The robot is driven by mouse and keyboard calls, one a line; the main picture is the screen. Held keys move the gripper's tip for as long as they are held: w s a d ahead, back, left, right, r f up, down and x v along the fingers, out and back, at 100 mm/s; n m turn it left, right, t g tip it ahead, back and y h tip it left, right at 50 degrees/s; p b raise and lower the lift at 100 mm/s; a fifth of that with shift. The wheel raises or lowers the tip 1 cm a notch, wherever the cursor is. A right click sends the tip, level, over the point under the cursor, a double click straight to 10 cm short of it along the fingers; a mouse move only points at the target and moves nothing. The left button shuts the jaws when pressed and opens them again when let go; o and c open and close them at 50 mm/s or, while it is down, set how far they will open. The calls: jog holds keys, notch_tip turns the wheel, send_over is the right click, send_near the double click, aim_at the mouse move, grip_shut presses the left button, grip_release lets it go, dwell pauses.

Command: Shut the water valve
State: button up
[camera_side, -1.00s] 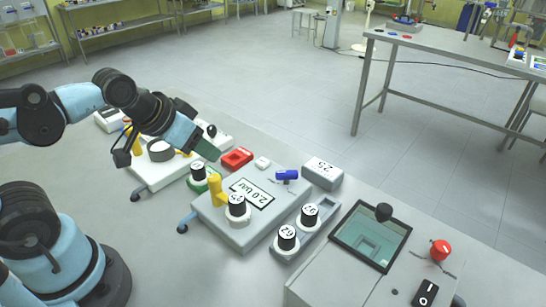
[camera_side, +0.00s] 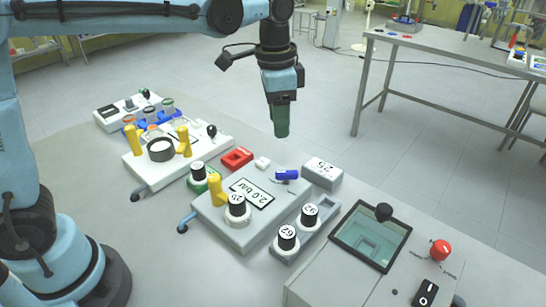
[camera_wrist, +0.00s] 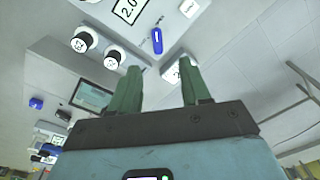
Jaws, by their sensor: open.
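A small blue valve handle (camera_side: 286,174) sits on the top right of the grey box (camera_side: 221,222) with the "2.0 bar" display. I take it for the water valve. In the wrist view the blue handle (camera_wrist: 157,40) lies beyond my fingertips, with a thin dark mark beside it. My gripper (camera_side: 282,132) points down and hangs in the air, apart from the handle. In the wrist view its two green fingers (camera_wrist: 161,75) stand apart with nothing between them. The side view shows the fingers overlapping.
Black-and-white numbered knobs (camera_side: 287,238) stand in front. A console with a red button (camera_side: 441,249) is at right. Free floor lies behind.

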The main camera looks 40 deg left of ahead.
aim_at(287, 172)
jog(key=shift+m+g, duration=0.4)
jog(key=shift+m, duration=0.1)
jog(key=f, duration=0.4)
jog(key=w+d+f, duration=0.1)
jog(key=f, duration=0.7)
jog(key=shift+w+d+f, duration=0.2)
jog(key=shift+f, duration=0.2)
grip_shut()
